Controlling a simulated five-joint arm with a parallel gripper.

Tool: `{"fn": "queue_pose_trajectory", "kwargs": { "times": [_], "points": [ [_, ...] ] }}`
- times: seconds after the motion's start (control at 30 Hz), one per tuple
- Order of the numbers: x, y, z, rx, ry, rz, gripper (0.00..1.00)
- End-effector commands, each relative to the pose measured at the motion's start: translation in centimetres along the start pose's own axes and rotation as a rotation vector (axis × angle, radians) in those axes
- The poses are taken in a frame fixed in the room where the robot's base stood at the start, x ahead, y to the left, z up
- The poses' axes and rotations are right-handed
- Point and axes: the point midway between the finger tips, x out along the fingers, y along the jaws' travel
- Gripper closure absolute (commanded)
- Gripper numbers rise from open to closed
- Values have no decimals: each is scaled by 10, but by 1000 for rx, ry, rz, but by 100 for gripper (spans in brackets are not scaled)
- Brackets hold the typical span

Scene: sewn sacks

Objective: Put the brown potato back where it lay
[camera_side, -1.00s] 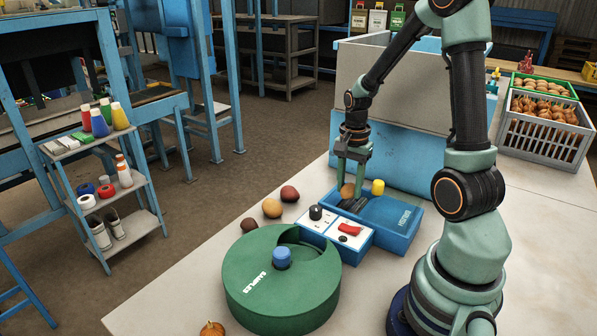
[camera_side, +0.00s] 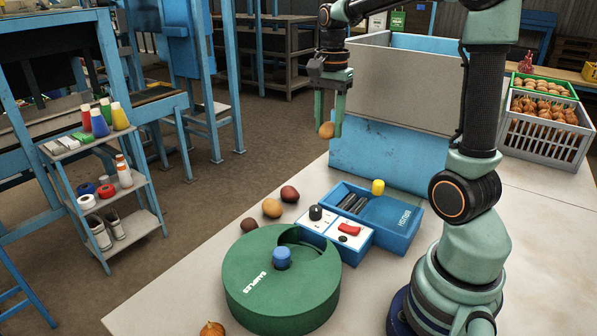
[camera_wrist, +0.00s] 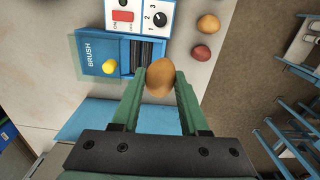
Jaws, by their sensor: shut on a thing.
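In the wrist view the potato (camera_wrist: 160,77) sits between the two green fingertips (camera_wrist: 160,82). The blue brush tray (camera_side: 400,228) stands below with dark brush strips (camera_side: 354,203) and a yellow knob (camera_side: 378,187). A dark red potato (camera_side: 289,194), a yellowish one (camera_side: 272,208) and a dark brown one (camera_side: 249,226) lie in a row on the table, left of the tray.
A green round container (camera_side: 280,300) marked SAMPLES stands in front, with an onion (camera_side: 212,329) beside it. A control box (camera_side: 335,232) adjoins the brush tray. A large grey bin (camera_side: 390,85) with a blue front panel stands behind.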

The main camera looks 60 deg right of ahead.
Motion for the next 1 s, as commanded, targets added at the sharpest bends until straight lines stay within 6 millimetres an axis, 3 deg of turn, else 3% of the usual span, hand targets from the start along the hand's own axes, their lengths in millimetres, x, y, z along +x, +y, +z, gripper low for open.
{"fn": "queue_pose_trajectory", "kwargs": {
  "times": [0.03, 0.2, 0.3, 0.5, 0.63, 0.77, 1.0],
  "points": [
    [3, -20, 16, -25, -1, 3, 100],
    [11, -77, 79, -70, -1, 3, 100],
    [18, -102, 118, -93, 0, 3, 100],
    [29, -131, 184, -124, 0, 2, 100],
    [33, -138, 208, -132, 0, 1, 100],
    [42, -140, 217, -134, 0, 2, 100],
    [94, -139, 217, -133, 0, 7, 100]
  ]
}}
